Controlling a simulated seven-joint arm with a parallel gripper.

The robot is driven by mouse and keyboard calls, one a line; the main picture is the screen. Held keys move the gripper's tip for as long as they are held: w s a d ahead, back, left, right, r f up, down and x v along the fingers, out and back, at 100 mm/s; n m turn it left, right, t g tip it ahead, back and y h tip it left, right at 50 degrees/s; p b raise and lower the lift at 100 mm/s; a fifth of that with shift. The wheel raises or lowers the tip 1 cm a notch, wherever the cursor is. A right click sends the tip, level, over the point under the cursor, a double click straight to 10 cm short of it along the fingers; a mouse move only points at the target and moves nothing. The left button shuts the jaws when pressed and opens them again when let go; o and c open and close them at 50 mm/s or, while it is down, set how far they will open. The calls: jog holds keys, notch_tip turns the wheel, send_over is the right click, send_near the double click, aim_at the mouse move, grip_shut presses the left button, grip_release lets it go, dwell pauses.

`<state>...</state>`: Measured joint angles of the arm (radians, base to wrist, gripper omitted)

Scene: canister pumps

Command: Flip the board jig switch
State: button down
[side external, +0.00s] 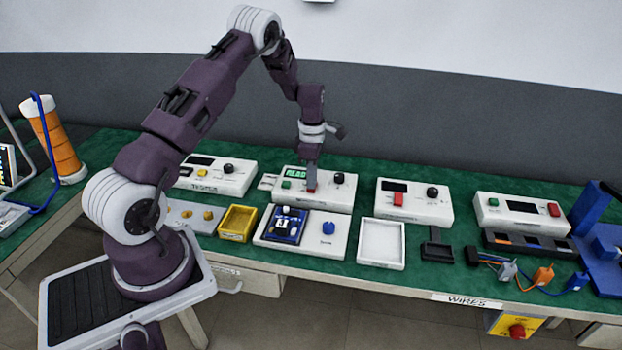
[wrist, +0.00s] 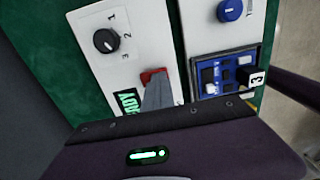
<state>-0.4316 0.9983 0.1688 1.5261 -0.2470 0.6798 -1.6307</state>
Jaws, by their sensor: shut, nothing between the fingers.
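The board jig (side external: 340,240) is a white base with a blue circuit board (side external: 285,224) and a round blue knob (side external: 328,228). My gripper (side external: 311,182) is shut and empty, pointing down at the red switch. In the wrist view its grey fingertips (wrist: 155,85) are right at the switch and hide part of it; contact cannot be told.
Similar white boxes stand left (side external: 215,176) and right (side external: 414,203). A yellow tray (side external: 237,223) and a white tray (side external: 382,243) flank the jig. Loose wires (side external: 520,268) and a blue fixture (side external: 600,240) lie at the right on the green bench.

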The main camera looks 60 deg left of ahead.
jog(key=shift+w+a+f, duration=0.1)
jog(key=shift+w+f, duration=0.1)
jog(key=shift+f, duration=0.1)
notch_tip(320, 180, up, 15)
jog(key=shift+f, duration=0.15)
jog(key=shift+s, duration=0.15)
dwell(0.3)
jog(key=f, duration=1.4)
jog(key=shift+s+d, duration=0.1)
jog(key=shift+d, duration=0.1)
